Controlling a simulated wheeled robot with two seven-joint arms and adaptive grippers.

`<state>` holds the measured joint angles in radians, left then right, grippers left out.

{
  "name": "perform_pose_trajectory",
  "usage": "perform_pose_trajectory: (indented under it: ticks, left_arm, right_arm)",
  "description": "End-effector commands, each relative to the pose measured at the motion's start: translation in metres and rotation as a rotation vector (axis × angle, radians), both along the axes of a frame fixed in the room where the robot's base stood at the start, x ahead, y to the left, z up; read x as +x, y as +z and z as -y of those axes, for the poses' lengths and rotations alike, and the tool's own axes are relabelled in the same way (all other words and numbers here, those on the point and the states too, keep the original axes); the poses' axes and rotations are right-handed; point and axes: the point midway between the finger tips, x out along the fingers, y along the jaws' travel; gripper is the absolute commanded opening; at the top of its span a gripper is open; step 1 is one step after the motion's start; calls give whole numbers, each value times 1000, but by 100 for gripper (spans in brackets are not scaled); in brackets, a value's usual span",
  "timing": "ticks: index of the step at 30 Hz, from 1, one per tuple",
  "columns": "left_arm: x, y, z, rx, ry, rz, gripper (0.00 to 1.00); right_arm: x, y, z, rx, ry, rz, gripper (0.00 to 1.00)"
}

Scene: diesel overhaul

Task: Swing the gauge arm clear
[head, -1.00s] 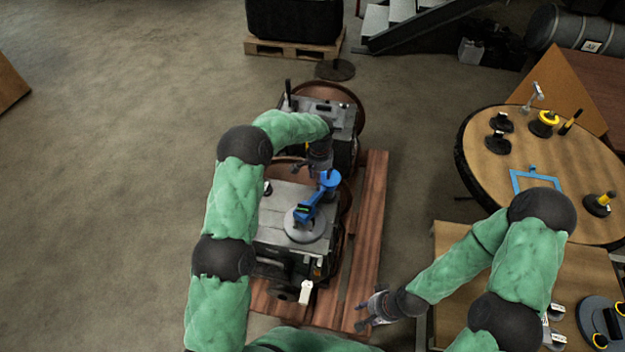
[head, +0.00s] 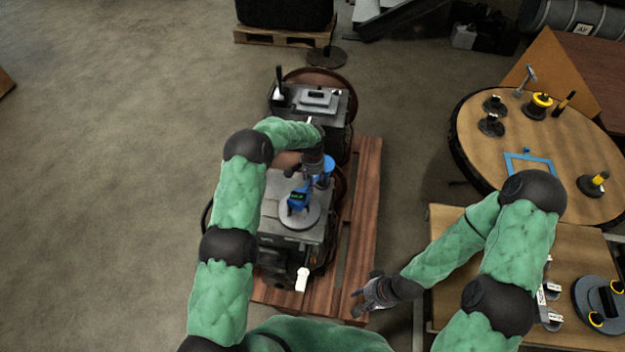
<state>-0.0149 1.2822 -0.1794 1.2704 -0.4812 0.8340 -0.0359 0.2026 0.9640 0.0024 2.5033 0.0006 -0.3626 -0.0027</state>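The blue gauge arm (head: 298,202) sits on a round grey disc (head: 300,217) on top of the near engine block (head: 270,212). Its base, with a small dark display, faces up, and a rounded blue end shows further back to the right. My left gripper (head: 304,178) is over the gauge arm, at or just above its middle, and hides part of it. I cannot tell whether its fingers touch the gauge arm or are closed. My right gripper (head: 357,303) is open and empty above the right front of the wooden pallet (head: 366,200).
A second engine unit (head: 335,100) stands behind the near one. A round table (head: 490,160) at right holds a blue frame (head: 530,165) and several tools. A bench (head: 445,240) with black parts lies below my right arm. The floor at left is clear.

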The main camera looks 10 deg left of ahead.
Motion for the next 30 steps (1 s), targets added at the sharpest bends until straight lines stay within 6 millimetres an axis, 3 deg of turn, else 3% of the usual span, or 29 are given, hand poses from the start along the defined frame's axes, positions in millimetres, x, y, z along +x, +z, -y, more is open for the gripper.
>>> perform_pose_trajectory:
  ticks: [7, 13, 23, 30]
  left_arm:
    - [0, -1, 0, 0, 0, 0, 54]
    - [0, 0, 0, 0, 0, 0, 0]
    - [0, -1, 1, 0, 20, 1, 0]
    - [-3, -2, 11, 0, 125, 1, 0]
  right_arm:
    - [0, 0, 0, 0, 0, 0, 40]
    - [0, 0, 0, 0, 0, 0, 40]
    - [0, -2, 0, 0, 0, 0, 40]
    - [0, -9, 0, 0, 0, 0, 40]
